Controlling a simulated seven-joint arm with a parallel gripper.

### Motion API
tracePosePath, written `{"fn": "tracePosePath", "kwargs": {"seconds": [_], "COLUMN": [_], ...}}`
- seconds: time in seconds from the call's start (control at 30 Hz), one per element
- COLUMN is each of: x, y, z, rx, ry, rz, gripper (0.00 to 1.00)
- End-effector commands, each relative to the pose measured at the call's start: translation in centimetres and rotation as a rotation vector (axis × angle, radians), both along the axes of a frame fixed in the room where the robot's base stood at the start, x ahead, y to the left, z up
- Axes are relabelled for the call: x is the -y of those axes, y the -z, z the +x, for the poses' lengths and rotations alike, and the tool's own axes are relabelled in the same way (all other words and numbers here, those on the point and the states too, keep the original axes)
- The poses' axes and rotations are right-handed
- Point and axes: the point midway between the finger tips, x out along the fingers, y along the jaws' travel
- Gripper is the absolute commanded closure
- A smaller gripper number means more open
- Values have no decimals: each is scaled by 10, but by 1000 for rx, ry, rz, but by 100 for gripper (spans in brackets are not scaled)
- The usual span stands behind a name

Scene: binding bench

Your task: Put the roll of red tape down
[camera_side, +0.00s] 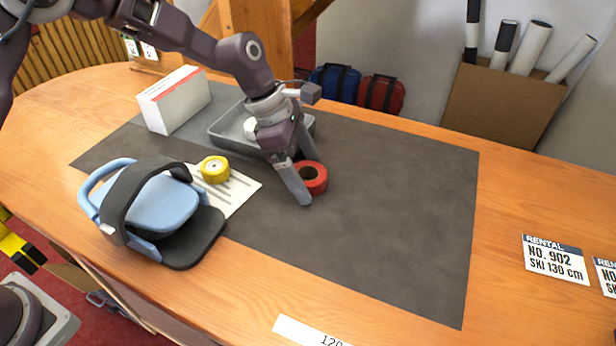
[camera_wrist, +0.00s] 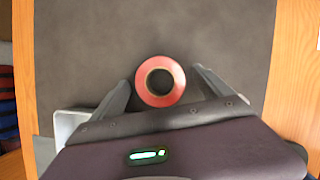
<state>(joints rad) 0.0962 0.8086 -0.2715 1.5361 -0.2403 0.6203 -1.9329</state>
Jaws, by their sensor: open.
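The roll of red tape (camera_side: 316,178) lies flat on the dark mat (camera_side: 400,220), just in front of the grey tray. In the wrist view the roll (camera_wrist: 160,62) shows as a red ring with a dark hole. My gripper (camera_side: 306,184) is low over the mat with its fingers on either side of the roll. In the wrist view my gripper (camera_wrist: 160,78) is open, with a gap between each finger and the roll. One finger partly covers the roll in the side view.
A grey tray (camera_side: 222,134) with something white in it stands behind my gripper. A yellow tape roll (camera_side: 214,168) sits on a printed sheet (camera_side: 238,190). A blue and black padded object (camera_side: 160,205) and a white box (camera_side: 178,100) stand left. The mat's right side is clear.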

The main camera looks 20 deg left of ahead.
Motion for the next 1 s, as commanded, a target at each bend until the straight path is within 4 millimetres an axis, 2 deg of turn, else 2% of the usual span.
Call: {"fn": "tracePosePath", "kwargs": {"seconds": [0.17,0.5,0.53,0.57,0.77,0.87,1.0], "x": [0,0,0,0,0,0,0], "y": [0,0,0,0,-5,-24,-62], "z": [0,0,0,0,0,1,1], "rx": [0,0,0,0,2,5,6], "ry": [1,1,1,1,1,1,2], "rz": [0,0,0,0,0,0,0], "gripper": [11,76,78,85,85,85,85]}}
